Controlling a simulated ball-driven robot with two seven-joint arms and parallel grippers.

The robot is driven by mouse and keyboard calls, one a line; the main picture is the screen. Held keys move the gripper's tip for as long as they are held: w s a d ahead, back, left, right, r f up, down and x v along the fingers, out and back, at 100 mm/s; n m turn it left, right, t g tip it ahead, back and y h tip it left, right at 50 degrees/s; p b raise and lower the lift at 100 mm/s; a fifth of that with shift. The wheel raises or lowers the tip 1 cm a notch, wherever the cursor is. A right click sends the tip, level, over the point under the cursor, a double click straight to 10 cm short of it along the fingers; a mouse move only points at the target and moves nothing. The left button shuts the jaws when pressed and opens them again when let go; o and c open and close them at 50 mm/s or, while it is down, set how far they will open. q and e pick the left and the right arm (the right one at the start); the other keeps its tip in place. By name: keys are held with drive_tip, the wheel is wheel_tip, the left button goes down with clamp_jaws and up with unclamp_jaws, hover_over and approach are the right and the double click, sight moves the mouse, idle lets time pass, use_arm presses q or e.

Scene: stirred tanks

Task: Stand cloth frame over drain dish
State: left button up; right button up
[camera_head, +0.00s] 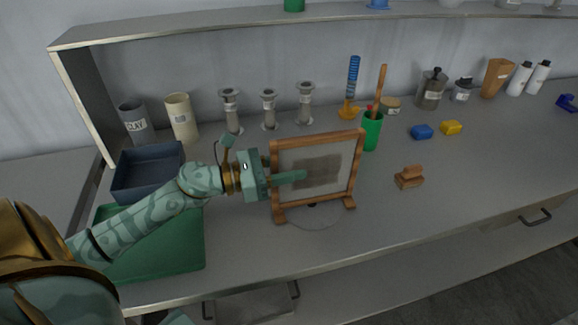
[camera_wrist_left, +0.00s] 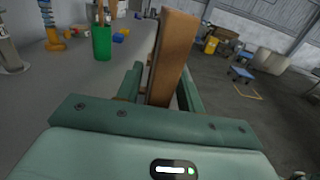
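The cloth frame (camera_head: 317,137), a brown wooden frame with a pale cloth and a dark grey patch, is upright on two wooden feet. It is over the round grey drain dish (camera_head: 313,221), whose front part shows between and in front of the feet; the rest is hidden. Whether the feet touch the bench is hard to tell. My left gripper (camera_head: 290,178) is at the frame's left side post. In the left wrist view the fingers (camera_wrist_left: 161,88) lie on both sides of the wooden post (camera_wrist_left: 172,55) and appear closed on it. My right gripper is not in view.
A green tray (camera_head: 190,250) and a dark bin (camera_head: 122,185) lie to the left. A green cup (camera_head: 371,131) with tools stands close behind the frame's right side. A small wooden block (camera_head: 409,178) lies to the right. The bench front there is clear.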

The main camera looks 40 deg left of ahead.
use_arm(q)
drive_tip(key=shift+r+p, duration=0.3)
drive_tip(key=shift+r, duration=0.05)
drive_tip(key=v, duration=1.2)
drive_tip(key=shift+f+b, duration=0.2)
drive_tip(key=shift+b, duration=0.15)
